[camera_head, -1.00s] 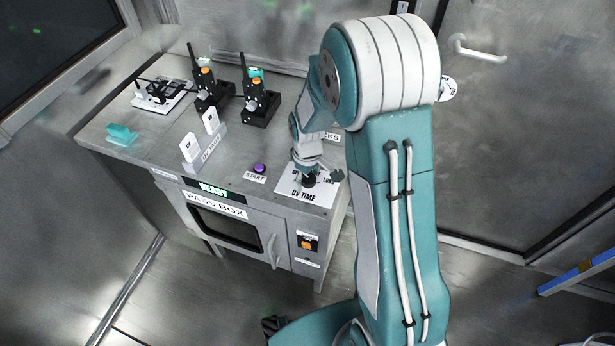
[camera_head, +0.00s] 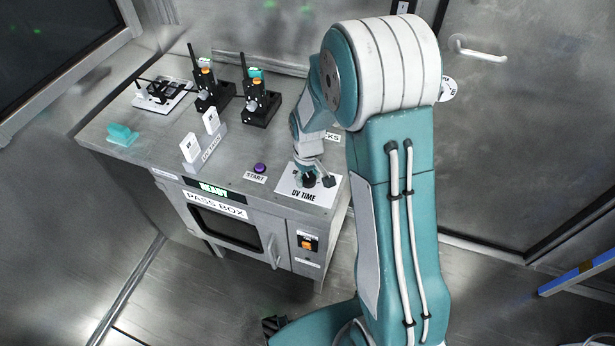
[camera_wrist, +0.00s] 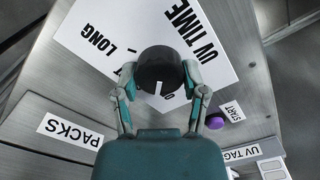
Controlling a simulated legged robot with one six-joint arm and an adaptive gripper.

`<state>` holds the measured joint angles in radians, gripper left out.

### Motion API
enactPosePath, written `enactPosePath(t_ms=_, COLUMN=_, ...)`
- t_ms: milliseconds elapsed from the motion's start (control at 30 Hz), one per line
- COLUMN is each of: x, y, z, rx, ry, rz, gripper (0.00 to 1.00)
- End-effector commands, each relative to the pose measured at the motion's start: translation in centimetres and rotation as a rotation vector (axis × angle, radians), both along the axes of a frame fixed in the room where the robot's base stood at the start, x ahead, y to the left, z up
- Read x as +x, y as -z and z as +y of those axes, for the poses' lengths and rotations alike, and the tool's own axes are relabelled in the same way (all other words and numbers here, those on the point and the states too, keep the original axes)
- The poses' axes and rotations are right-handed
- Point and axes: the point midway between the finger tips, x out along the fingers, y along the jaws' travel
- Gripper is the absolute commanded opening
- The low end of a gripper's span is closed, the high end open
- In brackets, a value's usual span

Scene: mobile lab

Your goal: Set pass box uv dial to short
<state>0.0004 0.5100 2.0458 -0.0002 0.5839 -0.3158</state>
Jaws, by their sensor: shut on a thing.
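The UV time dial is a round black knob (camera_wrist: 160,68) on a white card (camera_wrist: 88,38) printed UV TIME. In the wrist view, a white pointer mark on the knob faces down toward my gripper's palm. LONG reads to the knob's left; another label at its lower right is partly hidden, showing only an O. My gripper (camera_wrist: 159,82) has one finger on each side of the knob and is shut on it. In the head view, my gripper (camera_head: 318,181) is over the card on the pass box top (camera_head: 235,150), mostly covering the dial.
A purple START button (camera_head: 259,168) is left of the card. White UV tags (camera_head: 190,147) stand in a holder, with two black radios (camera_head: 258,103) behind. The pass box front has a READY display (camera_head: 214,190), a door handle (camera_head: 272,250) and an orange switch (camera_head: 308,243).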

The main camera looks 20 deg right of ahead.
Motion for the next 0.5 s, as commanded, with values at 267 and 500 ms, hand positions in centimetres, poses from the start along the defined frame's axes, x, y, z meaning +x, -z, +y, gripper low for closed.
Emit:
enactPosePath(t_ms=267, x=-0.19, y=0.23, z=-0.04, rx=0.000, ry=0.261, rz=0.006, gripper=0.08)
enactPosePath(t_ms=500, x=-0.23, y=0.25, z=-0.07, rx=-0.001, ry=0.472, rz=0.008, gripper=0.08)
